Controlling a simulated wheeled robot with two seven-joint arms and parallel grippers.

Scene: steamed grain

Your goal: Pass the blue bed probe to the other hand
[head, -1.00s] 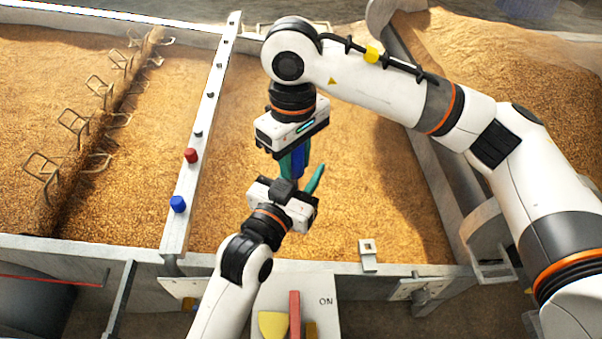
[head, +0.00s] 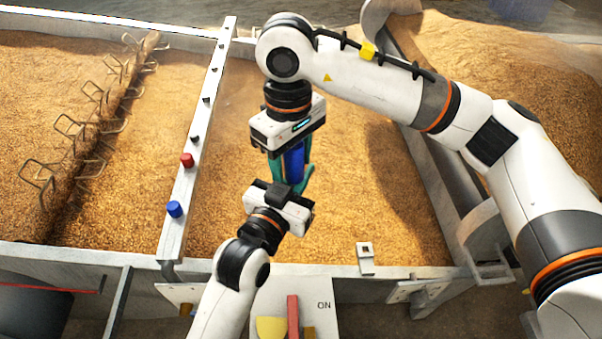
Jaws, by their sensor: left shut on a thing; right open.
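The blue bed probe (head: 294,164) is upright between my two grippers, above the grain. Only a short blue length of it shows. My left gripper (head: 296,184), reaching up from below, is shut on the probe's lower part. My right gripper (head: 292,160) is above it, pointing down. It is open, with its teal fingers on either side of the probe. The probe's upper end is hidden by the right gripper, and its lower end is hidden by the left gripper.
A metal rail with a blue knob (head: 174,209) and a red knob (head: 187,160) crosses the grain bed (head: 345,205) at left. Bent-wire tines (head: 70,127) stand beyond it. A small bracket (head: 366,250) stands on the front wall. A switch panel (head: 320,288) is at bottom.

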